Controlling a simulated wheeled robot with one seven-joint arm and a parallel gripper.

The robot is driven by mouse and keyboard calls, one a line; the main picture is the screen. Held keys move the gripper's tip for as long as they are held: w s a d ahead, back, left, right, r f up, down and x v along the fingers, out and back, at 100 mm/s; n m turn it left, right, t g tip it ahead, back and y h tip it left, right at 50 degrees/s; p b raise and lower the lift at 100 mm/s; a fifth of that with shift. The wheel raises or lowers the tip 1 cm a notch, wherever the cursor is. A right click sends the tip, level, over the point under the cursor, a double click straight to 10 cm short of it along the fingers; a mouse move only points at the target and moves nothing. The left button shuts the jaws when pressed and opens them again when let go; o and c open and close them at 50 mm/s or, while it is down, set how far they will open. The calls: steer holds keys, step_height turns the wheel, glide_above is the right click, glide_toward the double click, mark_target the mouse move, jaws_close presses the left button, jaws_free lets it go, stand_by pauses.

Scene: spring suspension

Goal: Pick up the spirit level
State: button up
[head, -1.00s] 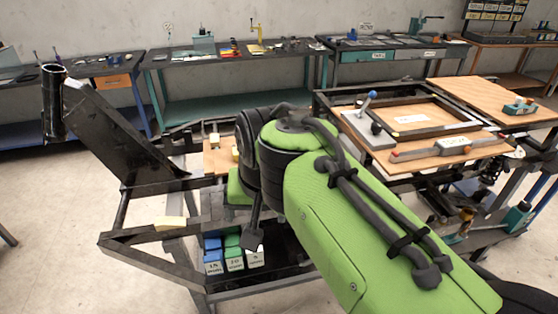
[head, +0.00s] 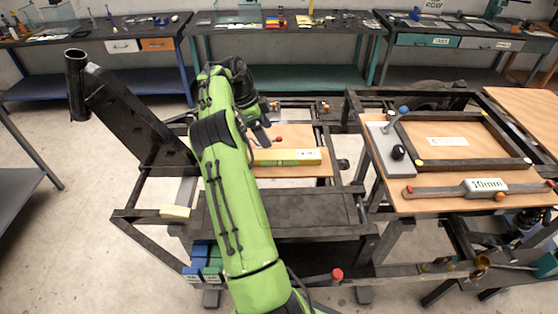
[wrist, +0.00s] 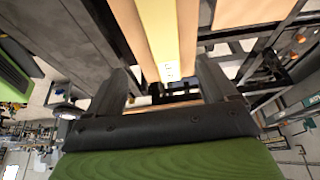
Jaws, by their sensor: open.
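The spirit level is a long yellow-green bar (head: 287,157) with a pale marked patch near its right end. It lies on a wooden board (head: 292,171) in the black frame, and my arm hides its left part. It also shows in the wrist view (wrist: 158,28), running lengthwise to the gap between my fingers. My gripper (wrist: 166,82) is open with nothing between its fingers. In the head view my gripper (head: 262,128) is above and behind the bar, partly hidden by my arm. I cannot tell the exact height gap.
A wooden panel with a dark rectangular frame (head: 522,162) and a grey tool marked 10mm (head: 485,187) stands at right. A red knob (head: 279,139) is near the bar. A slanted black beam (head: 125,105) rises at left. Workbenches line the back wall.

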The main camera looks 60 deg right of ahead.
mark_target(279, 154)
steer(key=x, duration=1)
steer(key=shift+d+f+b, duration=0.3)
steer(key=shift+d+f, duration=0.05)
steer(key=shift+d, duration=0.05)
steer(key=shift+a+r, duration=0.1)
steer(key=c, duration=1.3)
steer(key=shift+c, duration=0.3)
steer(key=shift+r, duration=0.1)
step_height(279, 154, up, 10)
steer(key=p, duration=0.1)
